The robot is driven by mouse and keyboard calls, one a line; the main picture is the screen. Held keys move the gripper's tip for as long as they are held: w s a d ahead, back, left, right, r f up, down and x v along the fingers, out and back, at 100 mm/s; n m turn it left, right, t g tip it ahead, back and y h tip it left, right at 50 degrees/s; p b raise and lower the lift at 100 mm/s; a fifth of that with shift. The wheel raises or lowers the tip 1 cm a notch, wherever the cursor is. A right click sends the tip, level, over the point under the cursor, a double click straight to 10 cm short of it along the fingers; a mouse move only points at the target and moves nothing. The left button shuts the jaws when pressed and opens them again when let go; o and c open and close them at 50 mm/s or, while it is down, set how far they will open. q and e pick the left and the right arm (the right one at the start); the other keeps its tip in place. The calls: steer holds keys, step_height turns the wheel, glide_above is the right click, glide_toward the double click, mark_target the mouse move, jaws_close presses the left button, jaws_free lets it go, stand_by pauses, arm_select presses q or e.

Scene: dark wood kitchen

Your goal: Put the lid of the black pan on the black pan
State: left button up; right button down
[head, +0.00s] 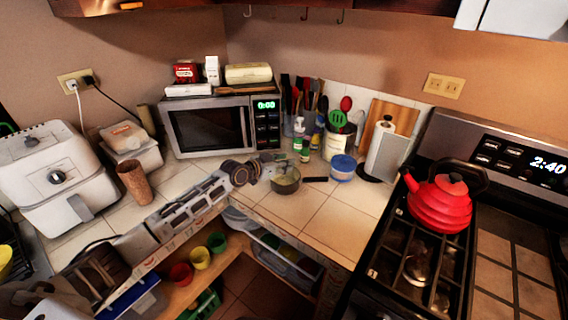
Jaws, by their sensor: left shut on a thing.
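The black pan (288,193) stands on the tiled counter in the corner, with its dark handle (316,179) pointing right. My left arm reaches in from the lower left, and my left gripper (268,165) is at the pan's upper left edge. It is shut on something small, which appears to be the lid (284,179). The lid looks like a pale, see-through disc over the pan's opening. At this size I cannot tell whether it rests on the rim or is held just above it. My right gripper is not in view.
A blue-lidded tub (343,168) stands right of the pan. Bottles (304,150) and a utensil holder (338,146) stand behind, with a microwave (208,128) at back left. A red kettle (440,204) sits on the stove. The counter (333,226) in front of the pan is clear.

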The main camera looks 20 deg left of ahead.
arm_select(q)
steer(key=shift+f+b, duration=0.5)
steer(key=shift+f, duration=0.1)
stand_by(0.3)
steer(key=o, duration=1.1)
steer(key=shift+o, duration=0.2)
steer(key=shift+r, duration=0.2)
steer(key=shift+r+p, duration=0.4)
steer(key=shift+p, duration=0.1)
steer(key=v, duration=1.2)
steer(key=shift+b, duration=0.45)
